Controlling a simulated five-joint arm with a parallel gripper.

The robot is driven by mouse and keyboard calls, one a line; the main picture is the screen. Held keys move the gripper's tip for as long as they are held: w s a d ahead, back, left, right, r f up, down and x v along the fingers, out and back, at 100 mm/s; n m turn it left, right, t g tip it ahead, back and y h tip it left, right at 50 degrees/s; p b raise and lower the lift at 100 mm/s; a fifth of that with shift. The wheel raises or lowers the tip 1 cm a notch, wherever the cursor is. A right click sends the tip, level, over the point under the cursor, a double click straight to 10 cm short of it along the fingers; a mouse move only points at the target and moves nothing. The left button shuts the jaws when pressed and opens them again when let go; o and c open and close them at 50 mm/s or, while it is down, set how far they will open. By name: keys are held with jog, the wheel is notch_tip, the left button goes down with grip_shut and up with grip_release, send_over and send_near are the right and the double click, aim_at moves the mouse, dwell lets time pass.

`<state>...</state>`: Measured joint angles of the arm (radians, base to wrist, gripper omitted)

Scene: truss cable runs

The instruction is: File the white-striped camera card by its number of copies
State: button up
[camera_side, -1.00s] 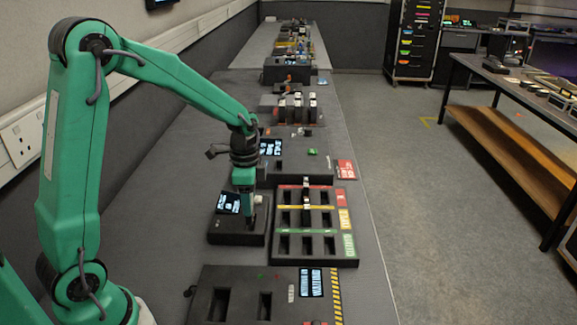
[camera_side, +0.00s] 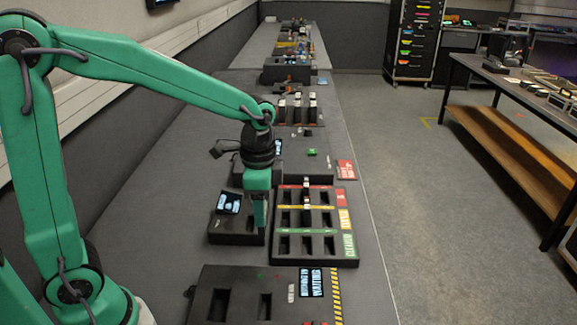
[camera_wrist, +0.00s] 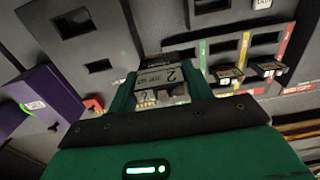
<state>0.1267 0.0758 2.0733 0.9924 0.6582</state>
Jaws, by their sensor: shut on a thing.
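The filing tray (camera_side: 349,262) has red, yellow and green bands and several dark slots. Dark cards (camera_side: 306,197) stand in its middle column; two labelled cards show in the wrist view, one (camera_wrist: 228,74) left of the other (camera_wrist: 268,68). My gripper is just left of the tray, by the black box with a lit screen (camera_side: 228,203).
A black slotted box with a hazard-striped edge (camera_side: 337,300) lies in front. A red sign (camera_side: 346,170) lies beyond the tray. More boxes and upright cards (camera_side: 297,104) stand farther along the bench. A purple object (camera_wrist: 42,100) shows in the wrist view. The bench's left side is bare.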

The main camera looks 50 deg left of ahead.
dwell(0.5)
jog(key=w+d+f, duration=0.1)
jog(key=w+f, duration=0.1)
jog(key=w, duration=1.8)
jog(key=shift+w, duration=0.3)
jog(key=shift+f, duration=0.15)
notch_tip(320, 180, down, 6)
jog(key=shift+f, duration=1.35)
dwell(3.4)
